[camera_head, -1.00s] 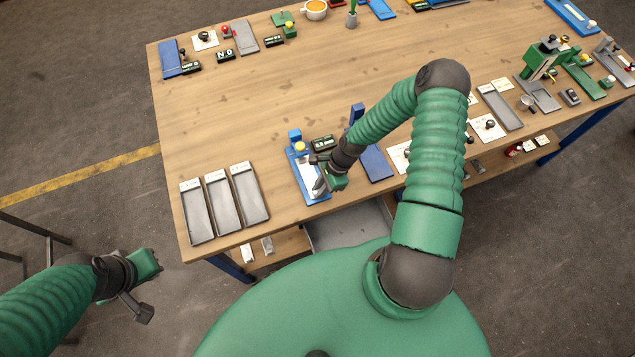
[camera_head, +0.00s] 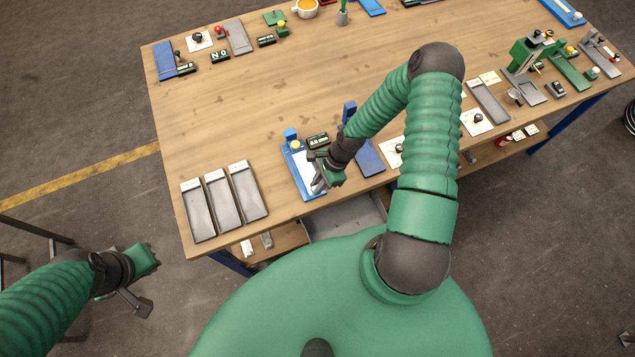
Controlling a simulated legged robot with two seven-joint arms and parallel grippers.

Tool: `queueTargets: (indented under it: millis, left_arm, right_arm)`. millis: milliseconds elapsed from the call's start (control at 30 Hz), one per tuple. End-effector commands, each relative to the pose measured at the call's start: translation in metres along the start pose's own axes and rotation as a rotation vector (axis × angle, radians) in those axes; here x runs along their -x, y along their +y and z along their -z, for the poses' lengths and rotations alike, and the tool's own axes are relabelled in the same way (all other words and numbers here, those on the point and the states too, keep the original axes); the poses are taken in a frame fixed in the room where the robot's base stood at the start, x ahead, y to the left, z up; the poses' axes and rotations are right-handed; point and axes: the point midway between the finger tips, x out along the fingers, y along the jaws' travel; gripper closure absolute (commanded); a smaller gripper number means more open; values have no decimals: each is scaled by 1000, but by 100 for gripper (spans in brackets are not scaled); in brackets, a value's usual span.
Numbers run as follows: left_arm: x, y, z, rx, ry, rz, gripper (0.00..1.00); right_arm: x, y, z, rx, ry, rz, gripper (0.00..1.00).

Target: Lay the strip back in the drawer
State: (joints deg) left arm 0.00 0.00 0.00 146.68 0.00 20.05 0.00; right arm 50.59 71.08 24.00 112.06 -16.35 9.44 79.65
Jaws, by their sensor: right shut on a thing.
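My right gripper (camera_head: 320,182) is low over the blue fixture (camera_head: 294,168) near the table's front edge. It is shut on a small light grey piece, apparently the strip (camera_head: 317,187), which is mostly hidden by the gripper. The grey drawer (camera_head: 345,219) stands open below the table's front edge, just below the gripper in the picture. My own body covers part of the drawer. My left gripper (camera_head: 148,275) hangs off the table at the lower left, over the floor. Its jaws are too unclear to tell.
Several grey trays (camera_head: 213,231) lie left of the blue fixture. A blue plate (camera_head: 369,158) and a dark label block (camera_head: 318,140) are close to my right gripper. A lower shelf (camera_head: 278,238) holds small parts. The table's middle is clear.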

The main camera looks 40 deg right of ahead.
Motion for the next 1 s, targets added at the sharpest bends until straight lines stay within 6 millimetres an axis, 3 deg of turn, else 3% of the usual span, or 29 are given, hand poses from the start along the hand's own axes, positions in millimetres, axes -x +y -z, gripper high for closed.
queueTargets:
  millis: [200,567,667,733,867,1000]
  left_arm:
    - [18,0,4,0,0,0,100]
    - [13,0,3,0,0,0,100]
    - [-10,0,-2,0,0,0,100]
    - [-37,0,-9,0,0,0,100]
    - [-98,0,-23,0,-1,0,100]
    - [-152,0,-36,0,-1,0,100]
  right_arm:
    - [20,0,-8,1,0,-1,100]
    - [16,-1,-8,18,0,-7,100]
    - [5,-8,-6,143,2,-53,100]
    - [-6,-16,-8,316,5,-122,100]
    - [-20,-30,-22,764,10,-305,100]
    - [-13,-36,-51,1234,13,-501,100]
